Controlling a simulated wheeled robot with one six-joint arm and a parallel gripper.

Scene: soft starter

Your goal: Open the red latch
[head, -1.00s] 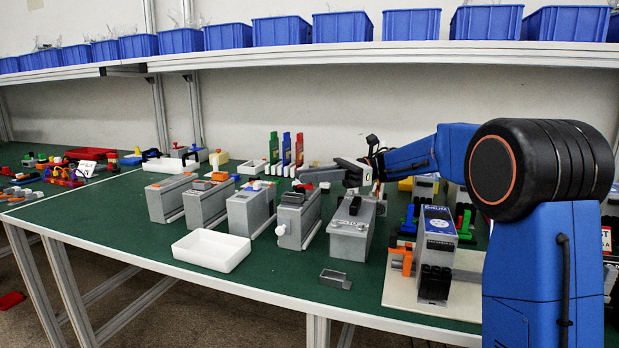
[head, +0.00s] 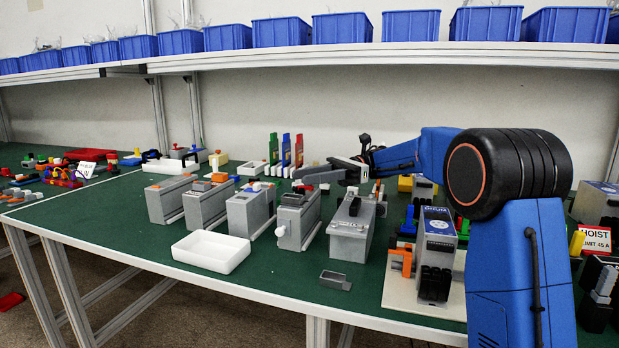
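My gripper (head: 325,172) is in the head view, above the far side of the row of grey boxes. It points left; its fingertips are small and partly lost against grey parts behind, so its opening is unclear. The grey soft starter (head: 437,240) stands on a cream board (head: 402,291) to the right of the gripper, with an orange clip (head: 401,258) at its left. A small red part (head: 462,222) shows behind its right side; I cannot tell whether this is the red latch. My arm hides part of the area behind the board.
Several grey boxes (head: 296,222) stand in a row on the green table. A white tray (head: 212,251) and a small grey tray (head: 335,280) lie near the front edge. Red, blue and green upright parts (head: 286,150) stand at the back. A HOIST sign (head: 597,240) is at right.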

